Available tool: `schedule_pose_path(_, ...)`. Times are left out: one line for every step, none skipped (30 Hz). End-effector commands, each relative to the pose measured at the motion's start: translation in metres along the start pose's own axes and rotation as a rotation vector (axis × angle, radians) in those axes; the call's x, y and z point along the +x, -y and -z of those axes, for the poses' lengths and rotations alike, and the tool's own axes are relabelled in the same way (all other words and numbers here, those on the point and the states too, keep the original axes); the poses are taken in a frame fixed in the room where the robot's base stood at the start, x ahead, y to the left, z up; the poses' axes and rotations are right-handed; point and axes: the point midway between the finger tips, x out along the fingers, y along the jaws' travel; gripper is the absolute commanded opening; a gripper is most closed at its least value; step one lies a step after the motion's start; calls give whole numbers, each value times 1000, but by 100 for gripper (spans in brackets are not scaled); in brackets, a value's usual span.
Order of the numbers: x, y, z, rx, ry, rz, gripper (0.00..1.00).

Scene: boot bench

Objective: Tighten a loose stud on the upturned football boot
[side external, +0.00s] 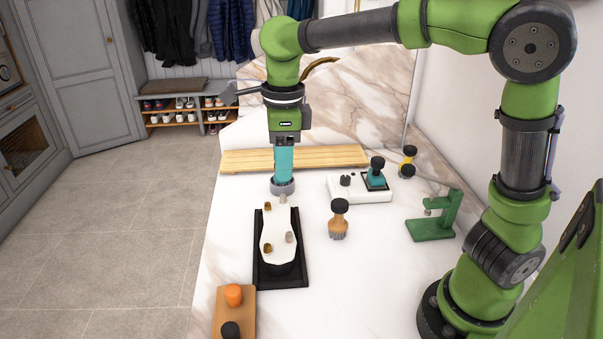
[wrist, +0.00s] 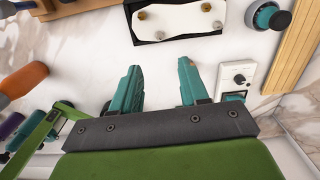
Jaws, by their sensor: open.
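The white boot sole (side external: 279,222) lies upturned in a black tray (side external: 264,280), with brass and silver studs on it. One silver stud (side external: 283,198) at the far end seems to stand taller than the rest; I cannot tell for sure which is loose. The sole also shows at the top of the wrist view (wrist: 180,18). My gripper (side external: 284,178) is above the counter, pointing down, with teal fingers. In the wrist view its fingers (wrist: 158,75) are apart with nothing between them. A round grey-rimmed object (side external: 283,187) shows just below the fingers in the side view, partly hidden.
A white unit with a dial (side external: 345,192) holds a teal tool with a black knob (side external: 376,172). A brush (side external: 338,220) and a green stand (side external: 432,228) are on the right. A slatted wooden board (side external: 300,158) lies behind. A wooden block (side external: 221,310) with knobs is in front.

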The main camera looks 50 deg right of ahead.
Motion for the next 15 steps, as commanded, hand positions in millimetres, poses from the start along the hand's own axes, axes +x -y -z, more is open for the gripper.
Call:
schedule_pose_path(1,0,5,-18,-24,-3,44)
schedule_pose_path(2,-1,7,-25,-32,-5,44)
schedule_pose_path(4,-2,8,-30,-37,-8,44)
schedule_pose_path(6,-2,8,-31,-39,-10,44)
schedule_pose_path(9,-2,8,-32,-38,-10,44)
schedule_pose_path(14,-2,8,-33,-38,-11,44)
schedule_pose_path(18,-2,8,-31,-38,-11,44)
schedule_pose_path(23,-3,9,-30,-39,-12,44)
schedule_pose_path(31,-3,9,-31,-40,-11,44)
schedule_pose_path(37,-3,9,-29,-39,-12,44)
schedule_pose_path(44,-3,9,-30,-39,-12,44)
schedule_pose_path(53,-3,10,-29,-40,-12,44)
schedule_pose_path(59,-3,10,-29,-40,-11,44)
schedule_pose_path(66,-3,10,-29,-40,-12,44)
schedule_pose_path(75,-3,10,-29,-40,-11,44)
